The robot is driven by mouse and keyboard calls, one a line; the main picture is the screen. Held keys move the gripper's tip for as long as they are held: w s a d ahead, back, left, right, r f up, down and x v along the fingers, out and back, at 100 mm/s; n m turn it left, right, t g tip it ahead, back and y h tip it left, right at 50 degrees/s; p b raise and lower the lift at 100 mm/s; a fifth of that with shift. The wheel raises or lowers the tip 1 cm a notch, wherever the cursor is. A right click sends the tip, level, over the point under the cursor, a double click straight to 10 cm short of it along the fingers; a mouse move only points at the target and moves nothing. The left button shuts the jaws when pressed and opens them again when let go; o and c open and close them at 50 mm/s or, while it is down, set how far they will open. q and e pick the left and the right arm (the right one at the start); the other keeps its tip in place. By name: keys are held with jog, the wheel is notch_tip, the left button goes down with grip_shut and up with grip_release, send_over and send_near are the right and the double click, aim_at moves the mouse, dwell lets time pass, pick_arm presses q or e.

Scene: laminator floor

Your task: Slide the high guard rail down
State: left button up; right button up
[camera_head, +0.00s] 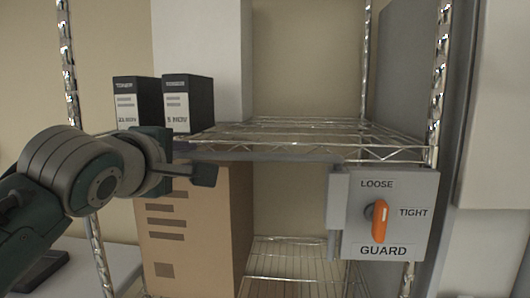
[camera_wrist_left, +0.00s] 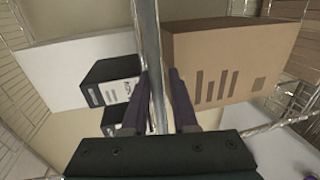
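The guard rail (camera_head: 270,156) is a thin grey bar running level across the shelf front at the wire shelf's height, its right end at the grey guard box (camera_head: 345,245). On the box an orange knob (camera_head: 379,222) stands upright, pointing toward LOOSE. My left gripper (camera_head: 203,174) is at the rail's left part. In the left wrist view the rail (camera_wrist_left: 150,40) passes between the open fingers of my left gripper (camera_wrist_left: 160,85); whether either finger touches it I cannot tell. My right gripper is in neither view.
Two dark toner boxes (camera_head: 188,103) and a tall white box (camera_head: 205,45) stand on the upper wire shelf (camera_head: 300,135). A large brown carton (camera_head: 185,235) stands below, behind my left gripper. Chrome posts (camera_head: 437,80) flank the shelf. The lower wire shelf (camera_head: 290,262) is clear right of the carton.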

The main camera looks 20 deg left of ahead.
pick_arm(q)
jog(key=o, duration=0.4)
jog(key=shift+f, duration=0.1)
jog(key=b+v, duration=0.4)
jog(key=v, duration=0.6)
dwell(0.3)
jog(key=s+d+f+m+g+h+p, duration=0.2)
jog(key=s+f+m+g, duration=0.4)
jog(key=s+f+m, duration=0.3)
jog(key=s+d+f+m+g+h+p, duration=0.2)
jog(key=s+d+f+m+g+p, duration=0.2)
jog(key=s+f+m, duration=0.5)
jog(key=s+d+m+g, duration=0.1)
jog(key=s+m, duration=0.2)
jog(key=m, duration=0.1)
jog(key=shift+s+d+f+m+g, duration=0.15)
jog(key=shift+s+f+m+g, duration=0.15)
jog(key=shift+s+f+g, duration=0.1)
